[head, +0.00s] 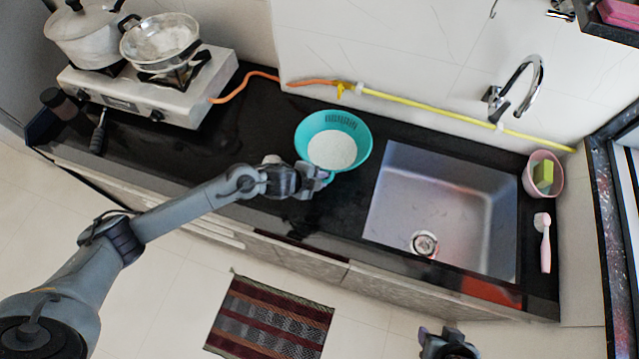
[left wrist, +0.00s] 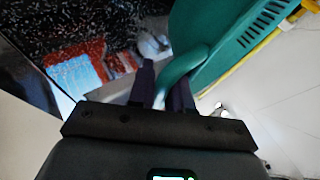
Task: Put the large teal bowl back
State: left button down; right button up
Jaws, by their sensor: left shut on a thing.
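The large teal bowl (head: 362,140) is at the counter just left of the sink, with a pale white area inside it. I cannot tell whether it rests on the counter or is slightly raised. My left gripper (head: 322,178) is at the bowl's near left side. In the left wrist view, the fingers of my left gripper (left wrist: 163,90) are shut on the curved teal handle of the bowl (left wrist: 205,35). My right gripper (head: 447,345) shows only partly at the bottom edge, away from the counter and empty-looking; its fingers are unclear.
The steel sink (head: 400,195) is right of the bowl, with a tap (head: 530,85) behind. A gas stove (head: 150,95) with pots stands left. An orange and yellow hose (head: 420,107) runs behind. A pink tub (head: 530,180) and brush (head: 544,240) sit right. Counter left of the bowl is clear.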

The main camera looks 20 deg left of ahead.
pick_arm(q)
jog(key=shift+w+a+f, duration=0.1)
jog(key=shift+f, duration=2)
jog(key=c, duration=1.1)
grip_release()
jog(key=shift+o, duration=0.2)
jog(key=shift+r, duration=0.1)
